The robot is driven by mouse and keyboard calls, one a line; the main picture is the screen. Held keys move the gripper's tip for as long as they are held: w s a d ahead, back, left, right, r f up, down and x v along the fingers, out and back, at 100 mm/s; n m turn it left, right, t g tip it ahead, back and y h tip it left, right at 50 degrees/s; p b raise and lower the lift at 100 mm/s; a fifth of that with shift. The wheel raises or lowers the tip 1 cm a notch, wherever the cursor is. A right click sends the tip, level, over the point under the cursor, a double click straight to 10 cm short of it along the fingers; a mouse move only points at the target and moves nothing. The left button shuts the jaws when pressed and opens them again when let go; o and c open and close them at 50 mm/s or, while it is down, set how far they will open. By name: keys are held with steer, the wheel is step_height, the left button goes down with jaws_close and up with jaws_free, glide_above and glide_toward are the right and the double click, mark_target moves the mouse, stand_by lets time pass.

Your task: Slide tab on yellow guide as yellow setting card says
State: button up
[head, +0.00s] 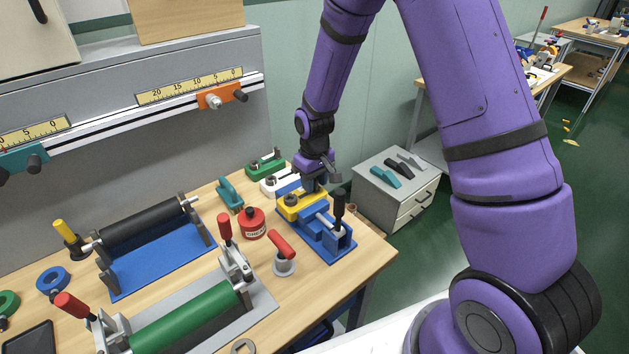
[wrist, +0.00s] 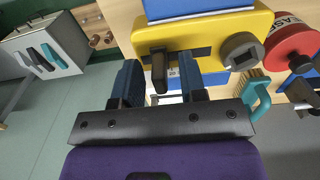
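The yellow guide (head: 296,211) sits at the end of a blue vise-like fixture near the right side of the bench. In the wrist view the yellow guide (wrist: 205,32) shows a dark slot and a round dark knob (wrist: 242,50) at its right. A dark tab (wrist: 158,70) sticks out of the slot's left part. My gripper (wrist: 158,85) is open, its two fingers apart on either side of the tab, with gaps showing. In the head view my gripper (head: 318,182) is just behind the guide and hides part of it. I cannot make out a yellow setting card.
A blue fixture (head: 325,234) with a black handle stands in front of the guide. A red round container (head: 253,223), a teal handle (head: 229,195), white and green blocks (head: 265,164) are close by. Rollers fill the bench's left. A grey cabinet (head: 395,199) stands beyond the bench.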

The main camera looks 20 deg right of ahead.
mark_target(307, 194)
steer(key=shift+c, duration=0.4)
jaws_close()
steer(key=shift+s+a, duration=0.2)
steer(key=shift+a, duration=0.35)
steer(key=shift+s+a, duration=0.2)
steer(key=shift+a, duration=0.35)
steer(key=shift+o, duration=0.4)
jaws_free()
steer(key=shift+a, duration=0.1)
steer(key=shift+r, duration=0.55)
step_height(307, 194, up, 10)
steer(key=shift+f, duration=0.15)
